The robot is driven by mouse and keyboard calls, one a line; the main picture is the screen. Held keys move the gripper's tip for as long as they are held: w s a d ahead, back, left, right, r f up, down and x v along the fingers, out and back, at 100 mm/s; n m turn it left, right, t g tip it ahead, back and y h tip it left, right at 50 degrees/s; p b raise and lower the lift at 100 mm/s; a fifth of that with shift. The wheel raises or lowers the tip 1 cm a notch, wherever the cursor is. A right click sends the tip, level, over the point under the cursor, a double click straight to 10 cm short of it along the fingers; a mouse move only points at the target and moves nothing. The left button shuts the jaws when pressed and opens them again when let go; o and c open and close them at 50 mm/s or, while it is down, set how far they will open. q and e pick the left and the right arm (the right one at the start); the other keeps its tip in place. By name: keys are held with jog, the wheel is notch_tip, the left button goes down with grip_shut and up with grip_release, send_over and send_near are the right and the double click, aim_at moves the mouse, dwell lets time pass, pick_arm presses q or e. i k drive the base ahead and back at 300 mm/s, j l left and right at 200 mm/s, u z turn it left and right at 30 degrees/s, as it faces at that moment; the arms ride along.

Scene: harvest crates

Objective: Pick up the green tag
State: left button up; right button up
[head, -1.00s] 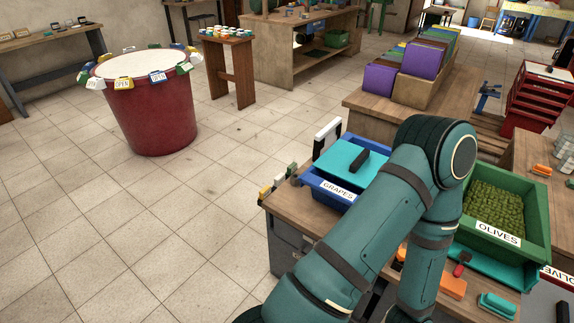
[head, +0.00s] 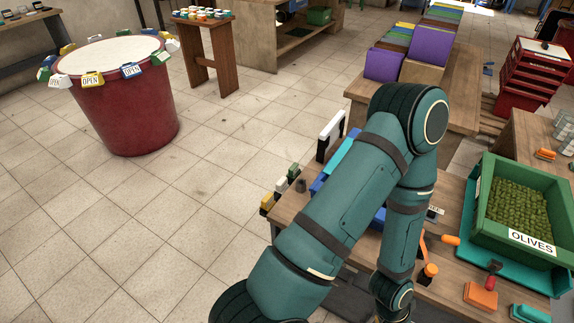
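Green tags clip to the rim of a red tub (head: 135,115): one green tag (head: 44,74) is at its left, another green tag (head: 159,57) at its right. Blue, yellow and white tags sit between them, some reading OPEN. A small green piece (head: 294,170) also stands at the left edge of the workbench, beside white and yellow ones; I cannot tell if it is a tag. One teal arm of mine bends across the bench. Its gripper is below the picture, and no gripper of mine is in view.
The workbench holds a green OLIVES crate (head: 482,215), an orange block (head: 480,298) and a blue crate mostly hidden by my arm. A wooden stand (head: 208,62) with several small coloured items is behind the tub. Tiled floor (head: 170,220) is clear between tub and bench.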

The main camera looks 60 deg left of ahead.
aim_at(293, 171)
jog(key=k+j, duration=0.1)
jog(key=j, duration=2.55)
jog(key=k, duration=0.05)
